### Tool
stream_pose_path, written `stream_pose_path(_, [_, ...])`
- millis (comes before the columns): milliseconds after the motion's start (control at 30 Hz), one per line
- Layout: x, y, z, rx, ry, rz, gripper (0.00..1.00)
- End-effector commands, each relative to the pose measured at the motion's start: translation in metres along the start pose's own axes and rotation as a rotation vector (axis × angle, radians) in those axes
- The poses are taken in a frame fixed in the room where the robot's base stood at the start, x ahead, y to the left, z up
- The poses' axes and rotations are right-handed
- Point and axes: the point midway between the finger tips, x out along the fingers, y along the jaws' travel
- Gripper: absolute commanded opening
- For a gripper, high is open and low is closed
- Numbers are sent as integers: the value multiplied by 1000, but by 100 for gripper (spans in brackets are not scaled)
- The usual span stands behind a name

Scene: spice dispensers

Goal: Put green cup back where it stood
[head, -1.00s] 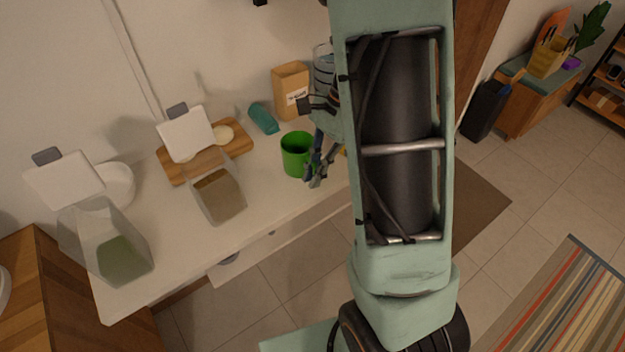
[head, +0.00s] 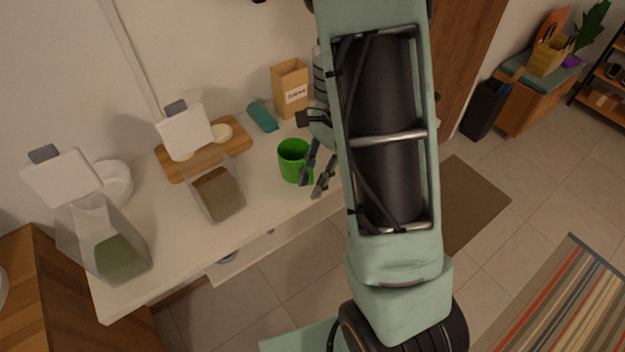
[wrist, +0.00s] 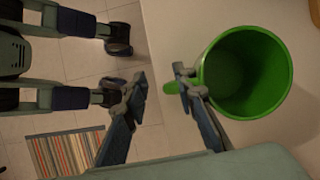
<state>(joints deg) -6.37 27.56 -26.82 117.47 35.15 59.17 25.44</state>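The green cup (head: 294,162) is upright and appears to stand on the white counter (head: 272,200), near its front edge. In the wrist view the cup (wrist: 262,108) is seen from above, with its mouth open and a bit of its green handle (wrist: 172,87) showing to the left. My gripper (head: 318,172) is at the right side of the cup. I cannot tell whether that finger touches the cup.
A paper bag (head: 291,85) and a teal cylinder (head: 263,116) are behind the cup. A wooden board (head: 172,168) and two clear dispensers (head: 218,195) (head: 105,250) are to the left. My arm hides the counter's right end. Some counter left of the cup is bare.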

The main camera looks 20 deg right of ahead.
Motion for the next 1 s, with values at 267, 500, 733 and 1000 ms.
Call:
stream_pose_path(267, [-14, -1, 2, -2, 0, -3, 26])
stream_pose_path(500, [-65, -1, 1, -1, 3, -5, 26])
stream_pose_path(733, [-107, -1, 1, 0, 2, -3, 26])
stream_pose_path(1000, [-124, 0, 1, -1, 1, 0, 26])
